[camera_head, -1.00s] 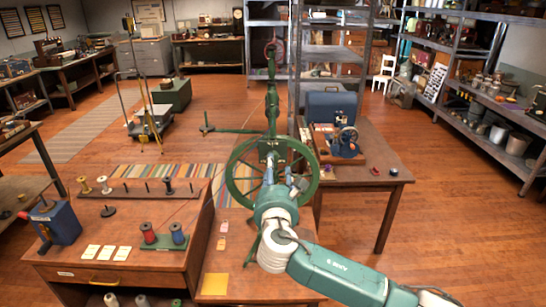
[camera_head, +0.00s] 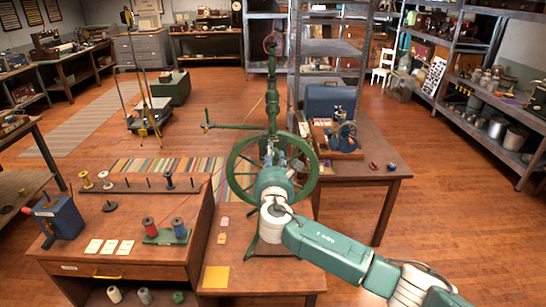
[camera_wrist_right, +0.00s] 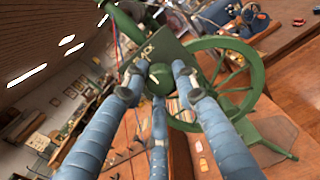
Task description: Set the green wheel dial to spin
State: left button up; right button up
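The green spinning wheel (camera_head: 316,170) stands upright behind my right arm in the head view; its spoked rim also shows in the wrist view (camera_wrist_right: 257,80). A round green knob (camera_wrist_right: 159,78), probably the dial, sits at the wheel's frame in the wrist view. My right gripper (camera_head: 272,160) is at the middle of the wheel, and my own wrist hides much of that spot. In the right wrist view its blue fingers (camera_wrist_right: 158,85) stand apart around the knob, near it; firm contact does not show. My left gripper is out of view.
A wooden bench (camera_head: 150,251) with spools, cards and a blue box (camera_head: 60,220) stands at the left. A table (camera_head: 375,172) with a small blue machine (camera_head: 344,136) stands to the right of the wheel. Open floor (camera_head: 460,215) lies at the right.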

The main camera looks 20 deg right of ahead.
jog(key=shift+f, duration=0.15)
jog(key=shift+c, duration=0.2)
jog(key=shift+f, duration=0.15)
